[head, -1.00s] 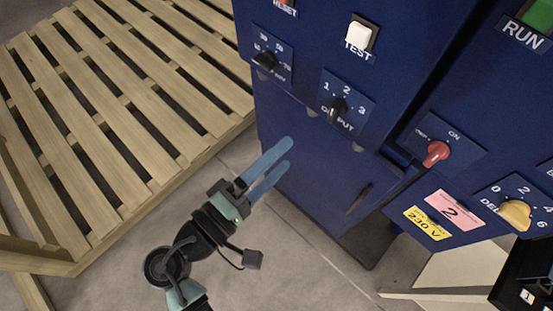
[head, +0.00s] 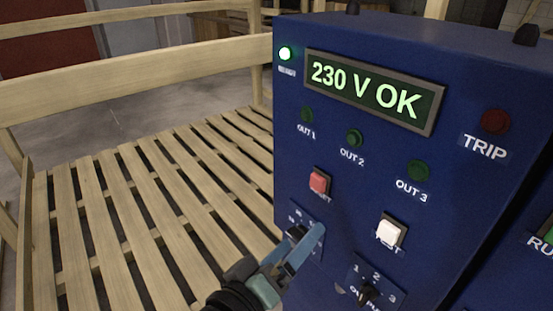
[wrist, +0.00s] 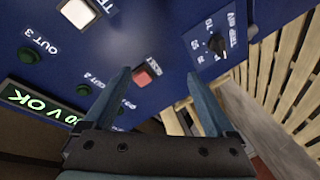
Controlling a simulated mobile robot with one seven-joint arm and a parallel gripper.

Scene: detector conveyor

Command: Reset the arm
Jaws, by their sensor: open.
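My gripper (head: 309,232) is in front of the blue control box (head: 290,125), just below the red reset button (head: 319,183) and over the small dial at the lower left. Its two blue fingers are open and empty in the wrist view (wrist: 160,78). There the red reset button (wrist: 146,73) shows between the fingers, near the left one; I cannot tell whether anything touches. The trip dial (wrist: 217,42) shows to the right, its black pointer knob clear of the fingers.
The TRIP lamp (head: 495,121) and OUT lamps look dark. A white test button (head: 391,231) and output knob (head: 367,293) sit close by. A slatted wooden pallet (head: 150,215) stands left.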

